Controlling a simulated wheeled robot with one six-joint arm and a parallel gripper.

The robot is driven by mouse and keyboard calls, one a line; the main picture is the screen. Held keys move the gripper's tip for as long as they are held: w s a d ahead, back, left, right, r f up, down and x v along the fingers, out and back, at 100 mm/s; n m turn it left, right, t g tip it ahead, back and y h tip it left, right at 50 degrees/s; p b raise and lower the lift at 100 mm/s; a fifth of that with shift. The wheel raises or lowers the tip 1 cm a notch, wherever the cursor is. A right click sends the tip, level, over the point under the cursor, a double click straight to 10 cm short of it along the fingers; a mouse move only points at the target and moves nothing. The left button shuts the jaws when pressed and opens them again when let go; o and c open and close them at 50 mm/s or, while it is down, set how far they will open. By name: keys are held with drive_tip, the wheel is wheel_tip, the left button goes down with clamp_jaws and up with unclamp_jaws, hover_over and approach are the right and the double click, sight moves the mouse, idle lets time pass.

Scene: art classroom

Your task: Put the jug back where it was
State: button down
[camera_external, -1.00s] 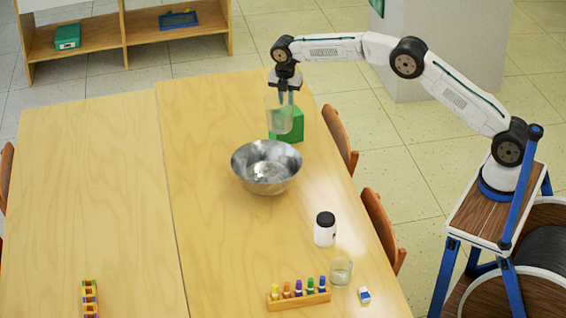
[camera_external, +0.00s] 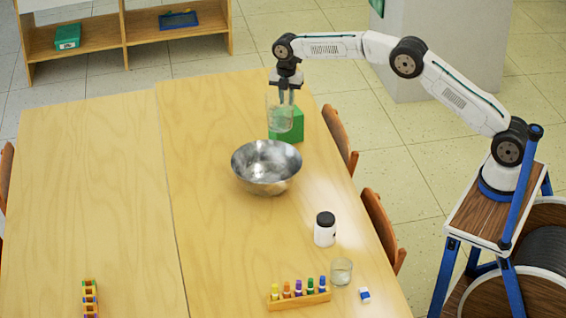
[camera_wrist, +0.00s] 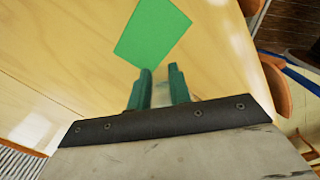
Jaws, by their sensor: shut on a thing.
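The clear jug (camera_external: 276,118) hangs from my gripper (camera_external: 287,98) in the external view, in front of the green block's left part. My gripper points down and is shut on the jug near its top. The jug looks about upright; whether its base touches the table cannot be told. In the wrist view my green fingers (camera_wrist: 158,88) are close together with a pale strip between them. The jug's outline is hard to make out there.
The green block (camera_external: 291,124) stands just behind the jug and shows in the wrist view (camera_wrist: 152,30). A steel bowl (camera_external: 266,182) stands nearer the camera. A white jar (camera_external: 325,236), small glass (camera_external: 341,271) and marker rack (camera_external: 299,299) are further forward. The left tabletop is mostly clear.

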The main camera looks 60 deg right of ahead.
sight(273, 113)
drive_tip(key=shift+a, duration=0.1)
drive_tip(key=shift+n, duration=0.9)
drive_tip(key=s+a, duration=0.1)
drive_tip(key=a, duration=0.3)
drive_tip(key=s+a, duration=0.1)
drive_tip(key=a, duration=0.3)
drive_tip(key=s+a+r, duration=0.1)
drive_tip(key=a, duration=0.4)
drive_tip(key=s+a+f+m, duration=0.1)
drive_tip(key=s+a+m, duration=0.3)
drive_tip(key=s+a, duration=0.95)
drive_tip(key=s+a+f+m, duration=0.2)
drive_tip(key=s+a+m, duration=0.2)
drive_tip(key=s+a, duration=0.95)
drive_tip(key=w+a+f+m, duration=0.1)
drive_tip(key=f+m, duration=0.1)
drive_tip(key=f, duration=0.1)
drive_tip(key=w+a+f+m, duration=0.1)
drive_tip(key=f+m, duration=0.1)
drive_tip(key=f, duration=0.2)
drive_tip(key=a+f+m, duration=0.1)
drive_tip(key=f+m, duration=0.1)
drive_tip(key=f, duration=0.2)
drive_tip(key=shift+w+a, duration=0.3)
drive_tip(key=shift+w, duration=0.1)
